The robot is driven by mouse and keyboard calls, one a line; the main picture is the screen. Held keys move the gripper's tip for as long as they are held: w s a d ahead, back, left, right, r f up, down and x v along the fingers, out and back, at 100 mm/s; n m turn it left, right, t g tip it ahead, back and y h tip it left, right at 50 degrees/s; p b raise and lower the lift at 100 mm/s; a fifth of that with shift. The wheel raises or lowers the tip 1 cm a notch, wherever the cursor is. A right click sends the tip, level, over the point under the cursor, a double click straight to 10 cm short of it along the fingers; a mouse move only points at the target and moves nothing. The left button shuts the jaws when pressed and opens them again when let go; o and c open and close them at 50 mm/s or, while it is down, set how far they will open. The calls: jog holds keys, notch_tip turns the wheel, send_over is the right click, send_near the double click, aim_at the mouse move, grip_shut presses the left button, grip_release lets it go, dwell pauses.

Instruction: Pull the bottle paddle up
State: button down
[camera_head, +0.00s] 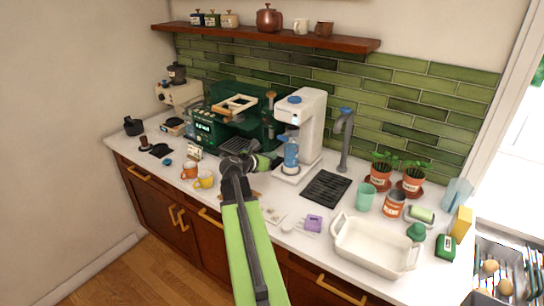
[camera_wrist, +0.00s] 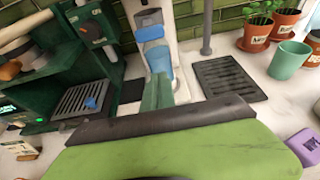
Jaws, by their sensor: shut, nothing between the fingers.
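A white bottle-filling machine (camera_head: 309,110) stands on the counter against the green tiles. A blue bottle (camera_head: 291,155) stands upright in its bay; it also shows in the wrist view (camera_wrist: 158,60). Above the bottle is a small blue part that looks like the paddle (camera_wrist: 150,33); whether it is up or down I cannot tell. My gripper (camera_head: 270,160) is just left of the bottle in the head view. In the wrist view my green fingers (camera_wrist: 157,92) are shut and empty, pointing toward the bottle's lower part. Any contact is unclear.
A green coffee machine (camera_head: 202,128) stands left of my gripper. A faucet (camera_head: 345,140) and a dark drain grate (camera_head: 326,187) are to the right. Orange (camera_head: 189,170) and yellow (camera_head: 204,181) cups stand near the front edge. A white baking dish (camera_head: 345,254) is at the front right.

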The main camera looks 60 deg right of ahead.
aim_at(286, 133)
jog(key=d+r+p, duration=0.1)
jog(key=d+p, duration=0.1)
jog(key=d, duration=0.4)
jog(key=shift+d+r, duration=0.2)
jog(key=shift+r, duration=0.15)
jog(key=r+p, duration=0.4)
jog(key=p, duration=0.1)
jog(key=shift+w+d+r, duration=0.15)
jog(key=shift+w+r, duration=0.05)
jog(key=shift+r, duration=0.15)
